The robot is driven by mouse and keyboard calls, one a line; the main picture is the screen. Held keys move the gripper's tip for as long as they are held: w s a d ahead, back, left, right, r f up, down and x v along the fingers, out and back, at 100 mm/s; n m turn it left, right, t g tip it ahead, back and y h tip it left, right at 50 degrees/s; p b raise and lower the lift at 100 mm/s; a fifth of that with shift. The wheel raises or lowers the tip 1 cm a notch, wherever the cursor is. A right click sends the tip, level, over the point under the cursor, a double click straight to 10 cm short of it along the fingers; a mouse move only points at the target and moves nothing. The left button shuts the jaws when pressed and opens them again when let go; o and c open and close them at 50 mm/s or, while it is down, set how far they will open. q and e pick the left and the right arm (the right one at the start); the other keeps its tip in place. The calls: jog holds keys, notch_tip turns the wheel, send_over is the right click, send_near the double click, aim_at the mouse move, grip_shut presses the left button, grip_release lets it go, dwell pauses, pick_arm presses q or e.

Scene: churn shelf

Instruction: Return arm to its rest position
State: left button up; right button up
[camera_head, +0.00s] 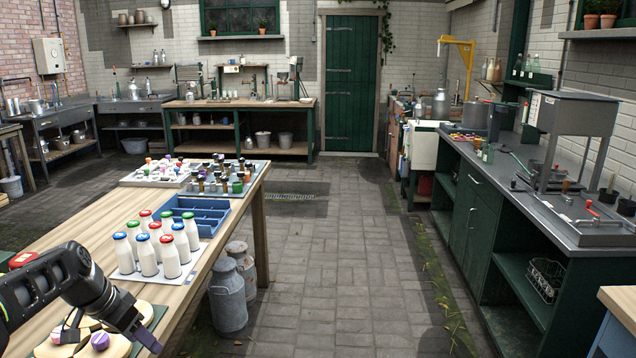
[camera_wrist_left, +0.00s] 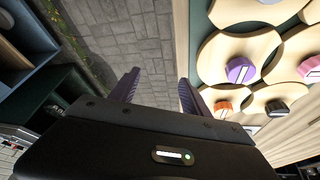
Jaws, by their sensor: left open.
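My left gripper (camera_head: 146,341) comes in from the lower left, near the table's (camera_head: 200,297) front right edge. Its fingers (camera_wrist_left: 158,92) show in the left wrist view, spread apart with nothing between them. Below them in that view is the paved floor (camera_wrist_left: 110,50). Beside the gripper, round wooden discs (camera_head: 112,347) lie on a green mat (camera_head: 151,312), and a purple-topped piece (camera_head: 100,341) stands on one disc. The same purple piece shows in the wrist view (camera_wrist_left: 240,70), to the right of the fingers and apart from them. My right gripper is out of view.
White bottles (camera_head: 147,255) with red, green and blue caps stand on a tray behind the gripper. A blue divided crate (camera_head: 197,214) and small dark bottles (camera_head: 240,178) are farther back. Metal churns (camera_head: 228,298) stand on the floor by the table. The central paved aisle (camera_head: 330,260) is clear.

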pick_arm(q)
jog(key=s+d+f+n+g+h, duration=0.1)
jog(key=s+d+f, duration=0.1)
jog(key=d+f, duration=0.85)
jog(key=s+d+f+n+g, duration=0.1)
jog(key=s+d+f, duration=0.1)
jog(key=d+f, duration=0.9)
jog(key=s+d+f+n, duration=0.1)
jog(key=s+d+f, duration=0.3)
jog(key=s, duration=0.3)
jog(key=s+d+f+n, duration=0.1)
jog(key=s+d+f, duration=0.4)
jog(key=s, duration=0.3)
jog(key=s+d+f+n+g+h, duration=0.1)
jog(key=s+d+f, duration=0.3)
jog(key=s+f, duration=0.2)
jog(key=shift+s+d+n, duration=0.25)
jog(key=shift+s+n, duration=0.15)
jog(key=shift+s, duration=0.75)
jog(key=shift+a, duration=0.1)
